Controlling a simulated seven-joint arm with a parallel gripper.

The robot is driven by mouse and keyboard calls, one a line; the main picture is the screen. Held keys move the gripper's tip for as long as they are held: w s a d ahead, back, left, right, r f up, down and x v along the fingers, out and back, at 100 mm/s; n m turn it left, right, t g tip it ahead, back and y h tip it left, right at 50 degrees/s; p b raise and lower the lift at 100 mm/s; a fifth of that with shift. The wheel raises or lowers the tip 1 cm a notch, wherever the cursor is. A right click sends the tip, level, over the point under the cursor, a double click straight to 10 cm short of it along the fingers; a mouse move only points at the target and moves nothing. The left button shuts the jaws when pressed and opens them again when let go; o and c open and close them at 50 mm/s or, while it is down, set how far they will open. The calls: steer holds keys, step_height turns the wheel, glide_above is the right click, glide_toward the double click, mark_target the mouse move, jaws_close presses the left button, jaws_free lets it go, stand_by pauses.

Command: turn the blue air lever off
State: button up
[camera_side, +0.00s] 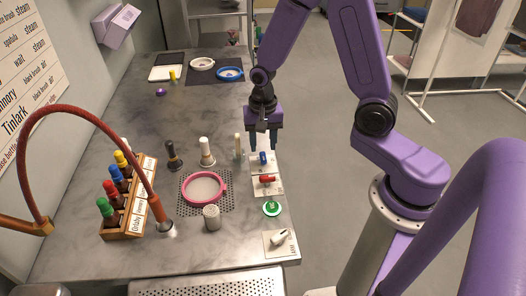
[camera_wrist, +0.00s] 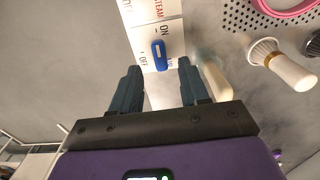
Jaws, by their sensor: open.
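The blue air lever (camera_side: 263,158) sits on a white plate at the right edge of the bench, behind the red lever (camera_side: 266,180). My gripper (camera_side: 263,146) is just above the blue lever, fingers pointing down. In the wrist view the blue lever (camera_wrist: 159,55) lies between and slightly beyond the open fingertips (camera_wrist: 158,68). No contact is visible. Its plate shows ON near the lever's far end and OFF to its left; I cannot tell surely which mark it points to.
A cream upright piece (camera_side: 238,146) stands close left of my gripper; it also shows beside the right finger in the wrist view (camera_wrist: 215,80). A white-handled brush (camera_side: 206,151), pink ring (camera_side: 204,188), grey cylinder (camera_side: 211,217), green knob (camera_side: 271,209) and bottle rack (camera_side: 128,198) stand nearby.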

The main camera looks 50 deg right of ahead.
mark_target(263, 156)
steer(key=shift+f, duration=1.95)
steer(key=shift+c, duration=0.3)
jaws_close()
